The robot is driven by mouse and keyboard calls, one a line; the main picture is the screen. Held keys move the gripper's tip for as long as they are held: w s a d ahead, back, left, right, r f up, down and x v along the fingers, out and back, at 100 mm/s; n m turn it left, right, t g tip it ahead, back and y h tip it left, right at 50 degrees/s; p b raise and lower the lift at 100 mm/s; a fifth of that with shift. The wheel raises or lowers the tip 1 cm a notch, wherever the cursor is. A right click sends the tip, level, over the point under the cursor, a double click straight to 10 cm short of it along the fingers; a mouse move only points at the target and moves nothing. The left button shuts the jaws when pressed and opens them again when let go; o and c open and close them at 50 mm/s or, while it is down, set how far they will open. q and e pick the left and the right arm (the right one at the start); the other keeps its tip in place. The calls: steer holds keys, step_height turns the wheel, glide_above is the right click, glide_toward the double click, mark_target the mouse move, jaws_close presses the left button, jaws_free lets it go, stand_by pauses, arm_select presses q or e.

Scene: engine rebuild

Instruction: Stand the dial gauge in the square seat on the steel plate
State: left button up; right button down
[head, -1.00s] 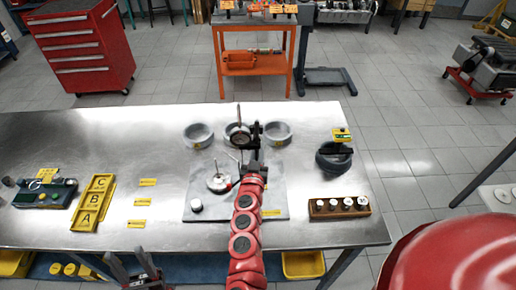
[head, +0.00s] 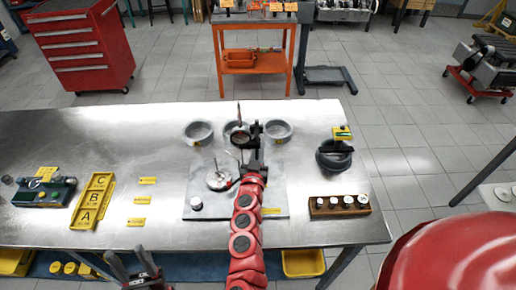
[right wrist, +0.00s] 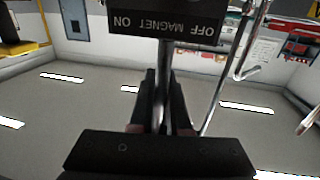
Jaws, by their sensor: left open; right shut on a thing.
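The dial gauge's stand shows in the right wrist view as a black base block (right wrist: 165,22) marked OFF MAGNET ON, with a steel rod and thinner bent rods. My right gripper (right wrist: 160,118) is shut on the steel rod. In the head view the red right arm reaches over the steel plate (head: 275,200), and its gripper (head: 251,160) is above the plate's upper part. The gauge is partly hidden by the arm there. I cannot make out the square seat. My left gripper (head: 135,272) is open and empty at the table's front edge.
Three grey rings stand behind the plate, one of them at left (head: 199,132). A silver disc (head: 218,181) and a white cylinder (head: 196,203) are on the plate. A wooden block (head: 340,206) with several knobs stands right, a yellow tray (head: 92,201) left.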

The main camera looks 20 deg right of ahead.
steer(key=c, duration=0.8)
jaws_free()
steer(key=shift+s, duration=0.1)
steer(key=shift+f, duration=0.1)
steer(key=shift+s+a+f, duration=0.1)
steer(key=shift+s+a, duration=0.1)
steer(key=shift+s, duration=0.05)
steer(key=b+v, duration=0.2)
steer(key=v, duration=1.4)
steer(key=shift+s, duration=0.4)
